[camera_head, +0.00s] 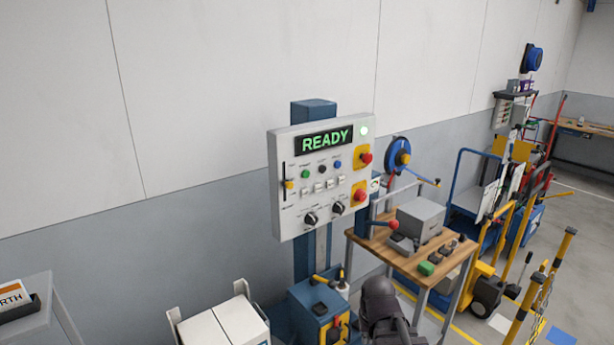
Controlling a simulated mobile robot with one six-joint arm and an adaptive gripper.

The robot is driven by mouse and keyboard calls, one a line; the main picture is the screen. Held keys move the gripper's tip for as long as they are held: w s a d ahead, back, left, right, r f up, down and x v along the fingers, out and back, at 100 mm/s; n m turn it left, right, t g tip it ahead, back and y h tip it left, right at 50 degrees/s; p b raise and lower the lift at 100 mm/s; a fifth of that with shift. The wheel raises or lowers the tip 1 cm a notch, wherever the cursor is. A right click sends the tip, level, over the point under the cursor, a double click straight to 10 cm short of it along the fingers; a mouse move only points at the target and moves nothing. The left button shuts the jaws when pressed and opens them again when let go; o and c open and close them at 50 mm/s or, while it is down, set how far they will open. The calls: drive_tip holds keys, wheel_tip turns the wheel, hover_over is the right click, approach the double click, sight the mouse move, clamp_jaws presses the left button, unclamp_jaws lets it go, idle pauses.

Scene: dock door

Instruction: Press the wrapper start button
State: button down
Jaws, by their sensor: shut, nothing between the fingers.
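The control panel (273,160) is a light grey box on a blue post (314,107), with its display (325,142) reading READY in green. A green button (305,174), a black button (322,170) and a blue button (337,164) sit in a row below it. Their labels are too small to read, so I cannot confirm which is marked start. Two red buttons on yellow plates, an upper one (365,158) and a lower one (360,195), are at the right. A dark rounded part of my arm shows at the bottom, apart from the buttons. My gripper's fingers are not visible.
The panel also has a slider (289,185), small switches and two black knobs (311,218). A wooden workbench (366,254) with a grey box (420,219) stands right of it. White boxes (225,325) stand below left. Yellow posts and carts are at the right.

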sight(306, 174)
drive_tip(key=w+a+r+t+y, duration=0.1)
drive_tip(key=w+a+r+t, duration=0.2)
drive_tip(key=w, duration=0.4)
drive_tip(key=w+a+r+t, duration=0.1)
drive_tip(key=w+r+t, duration=0.3)
drive_tip(key=w, duration=0.3)
drive_tip(key=w+a+r+t+y, duration=0.1)
drive_tip(key=w+a+r+t, duration=0.2)
drive_tip(key=w, duration=0.4)
drive_tip(key=w+r+m+t+h, duration=0.1)
drive_tip(key=w+r+t, duration=0.1)
drive_tip(key=r+t, duration=0.2)
drive_tip(key=w+a+r+m+t+h+p, duration=0.1)
drive_tip(key=w+r+t, duration=0.2)
drive_tip(key=r, duration=0.5)
drive_tip(key=w+r+m+t+h, duration=0.1)
drive_tip(key=w+r+t, duration=0.1)
drive_tip(key=r+t, duration=0.3)
drive_tip(key=shift+w+a+r, duration=0.15)
drive_tip(key=shift+w+r, duration=0.2)
drive_tip(key=shift+r, duration=0.55)
drive_tip(key=shift+w, duration=0.15)
drive_tip(key=shift+w+a, duration=0.85)
drive_tip(key=shift+w, duration=0.3)
drive_tip(key=shift+w+a, duration=0.85)
drive_tip(key=shift+w, duration=0.3)
drive_tip(key=shift+w+a, duration=0.85)
drive_tip(key=shift+w, duration=0.3)
